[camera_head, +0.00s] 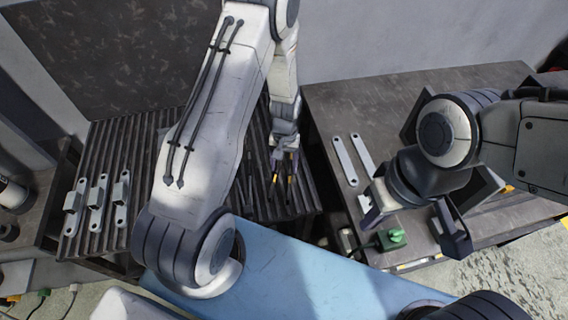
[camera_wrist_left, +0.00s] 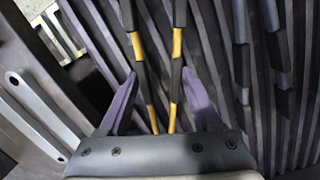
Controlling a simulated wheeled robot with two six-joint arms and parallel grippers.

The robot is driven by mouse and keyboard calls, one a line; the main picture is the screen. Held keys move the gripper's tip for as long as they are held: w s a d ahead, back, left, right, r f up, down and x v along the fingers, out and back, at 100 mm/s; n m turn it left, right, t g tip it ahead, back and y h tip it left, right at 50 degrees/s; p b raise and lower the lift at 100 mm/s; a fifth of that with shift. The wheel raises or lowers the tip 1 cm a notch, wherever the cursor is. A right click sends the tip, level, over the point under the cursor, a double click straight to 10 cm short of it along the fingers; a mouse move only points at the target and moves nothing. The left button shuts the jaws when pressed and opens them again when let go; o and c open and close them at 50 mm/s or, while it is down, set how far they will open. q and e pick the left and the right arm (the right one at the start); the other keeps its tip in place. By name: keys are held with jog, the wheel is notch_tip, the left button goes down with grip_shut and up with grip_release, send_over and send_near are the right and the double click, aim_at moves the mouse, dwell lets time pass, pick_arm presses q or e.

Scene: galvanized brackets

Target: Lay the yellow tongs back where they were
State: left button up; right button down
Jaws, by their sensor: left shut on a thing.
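The yellow tongs (camera_head: 274,179) have two thin yellow arms with black sleeves. My left gripper (camera_head: 286,152) is shut on them above the dark slatted rack (camera_head: 140,150), and their ends point down toward the front of the rack. In the left wrist view, the tongs (camera_wrist_left: 177,45) run lengthwise between the two purple-grey fingers (camera_wrist_left: 158,95), with dark slats behind. I cannot tell whether the tongs touch the slats. My left arm hides much of the rack. My right gripper (camera_head: 416,222) is open and empty over the right table, its fingers wide apart.
Several galvanized brackets (camera_head: 96,203) stand at the rack's left side. Flat metal strips (camera_head: 345,160) lie on the right dark table (camera_head: 385,100). A green part (camera_head: 392,239) sits near its front edge. A blue surface (camera_head: 290,270) lies in front of the rack.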

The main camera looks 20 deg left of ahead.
pick_arm(q)
jog(key=shift+f, duration=0.3)
jog(key=o, duration=0.6)
